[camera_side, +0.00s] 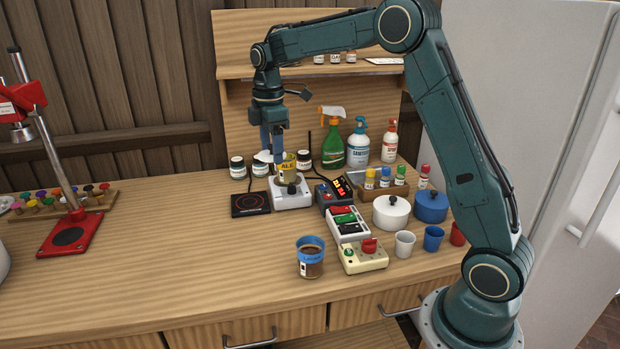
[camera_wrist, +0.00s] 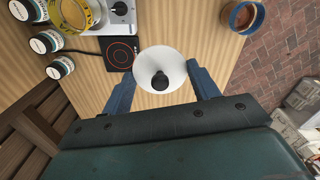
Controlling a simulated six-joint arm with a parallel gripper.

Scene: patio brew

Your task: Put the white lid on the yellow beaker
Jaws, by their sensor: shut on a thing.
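The white lid (camera_wrist: 175,60), a cone with a black knob, sits between the two blue fingers of my gripper (camera_wrist: 161,70) in the wrist view. The fingers are shut on its rim. In the side view my gripper (camera_side: 271,150) points down, with the lid (camera_side: 261,157) showing at its tips, partly hidden by a finger. The yellow beaker (camera_side: 287,176), labelled ALE, stands on a white stirrer plate just right of and in front of the lid. In the wrist view the yellow beaker (camera_wrist: 104,14) is at the top left, clear of the lid.
The white stirrer plate (camera_side: 292,197) has a black knob. A black hotplate (camera_side: 250,204) lies left of it. Labelled jars (camera_side: 237,168) stand behind. A green spray bottle (camera_side: 333,150) and control boxes (camera_side: 347,224) are to the right. A blue-rimmed cup (camera_side: 310,262) stands in front.

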